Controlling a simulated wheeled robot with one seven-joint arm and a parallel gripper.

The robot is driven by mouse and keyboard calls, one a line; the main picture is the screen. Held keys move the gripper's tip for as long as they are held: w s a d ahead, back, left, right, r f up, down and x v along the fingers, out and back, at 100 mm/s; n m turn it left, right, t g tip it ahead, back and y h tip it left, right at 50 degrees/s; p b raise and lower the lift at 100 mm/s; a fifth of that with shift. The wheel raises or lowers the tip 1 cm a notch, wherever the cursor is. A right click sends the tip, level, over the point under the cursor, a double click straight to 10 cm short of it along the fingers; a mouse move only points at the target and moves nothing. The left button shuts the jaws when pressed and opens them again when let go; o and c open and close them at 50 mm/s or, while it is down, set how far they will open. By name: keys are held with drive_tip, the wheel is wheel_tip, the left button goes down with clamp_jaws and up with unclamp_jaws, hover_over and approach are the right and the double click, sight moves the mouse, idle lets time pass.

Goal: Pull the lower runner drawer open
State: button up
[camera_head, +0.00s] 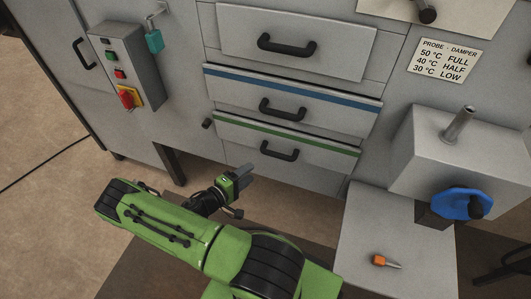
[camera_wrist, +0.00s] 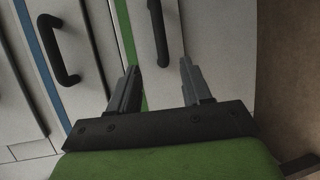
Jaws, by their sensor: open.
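The lowest drawer has a green stripe along its top edge and a black bar handle (camera_head: 279,152). Its front (camera_head: 325,158) looks flush, in the closed position. In the wrist view this handle (camera_wrist: 158,32) shows ahead of my fingers, roughly between their lines. My gripper (camera_head: 248,170) is open and empty, a little to the left of and below the handle in the head view. In the wrist view the fingers (camera_wrist: 160,72) are apart, with no contact visible on the handle.
Above is a blue-striped drawer with a black handle (camera_head: 282,109), then a plain drawer (camera_head: 345,48). A switch box (camera_head: 124,62) is at left. A box with a blue knob (camera_head: 455,203) and a shelf with an orange-handled tool (camera_head: 379,260) are at right.

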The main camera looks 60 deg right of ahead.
sight(273, 156)
drive_tip(key=b+x, duration=0.2)
drive_tip(key=x, duration=1.2)
drive_tip(key=shift+s+d+f, duration=0.15)
drive_tip(key=shift+d, duration=0.15)
clamp_jaws()
